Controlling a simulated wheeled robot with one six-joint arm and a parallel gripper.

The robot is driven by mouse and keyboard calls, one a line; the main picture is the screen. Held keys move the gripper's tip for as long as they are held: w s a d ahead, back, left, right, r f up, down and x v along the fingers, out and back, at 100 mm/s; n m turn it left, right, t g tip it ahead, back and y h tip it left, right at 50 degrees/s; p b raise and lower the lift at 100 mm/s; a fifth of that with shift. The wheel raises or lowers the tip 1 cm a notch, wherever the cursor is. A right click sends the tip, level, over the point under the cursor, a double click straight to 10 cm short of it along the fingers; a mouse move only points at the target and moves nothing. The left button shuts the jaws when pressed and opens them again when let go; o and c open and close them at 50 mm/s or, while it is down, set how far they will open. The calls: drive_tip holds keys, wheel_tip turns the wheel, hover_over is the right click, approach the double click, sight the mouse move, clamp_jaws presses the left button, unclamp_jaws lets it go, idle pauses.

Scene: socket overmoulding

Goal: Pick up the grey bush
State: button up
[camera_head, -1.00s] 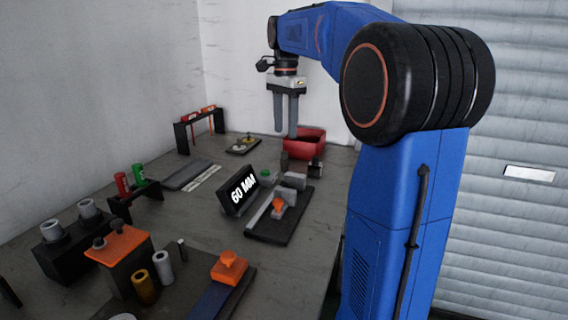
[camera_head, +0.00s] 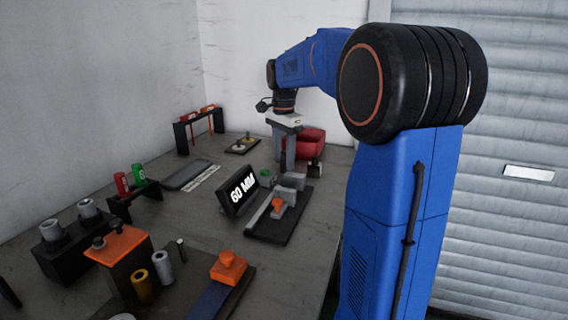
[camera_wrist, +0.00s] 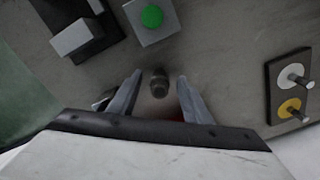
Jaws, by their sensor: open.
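A small dark grey cylinder, which looks like the grey bush (camera_wrist: 159,85), stands on the table in the wrist view. It lies between the two fingers of my gripper (camera_wrist: 159,76), with a gap on each side. My gripper is open and points down. In the head view my gripper (camera_head: 287,168) is low over the far part of the table, in front of the red bin (camera_head: 312,144). The bush is hidden behind the fingers there. Another grey cylinder (camera_head: 163,268) stands beside a brass one at the front left.
A box with a green button (camera_wrist: 152,17) is close by the fingers. A black plate with white and yellow knobs (camera_wrist: 290,92) lies to the right in the wrist view. The 60 MM display (camera_head: 243,190) and a fixture with an orange part (camera_head: 278,205) stand nearer.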

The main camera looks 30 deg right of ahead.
clamp_jaws()
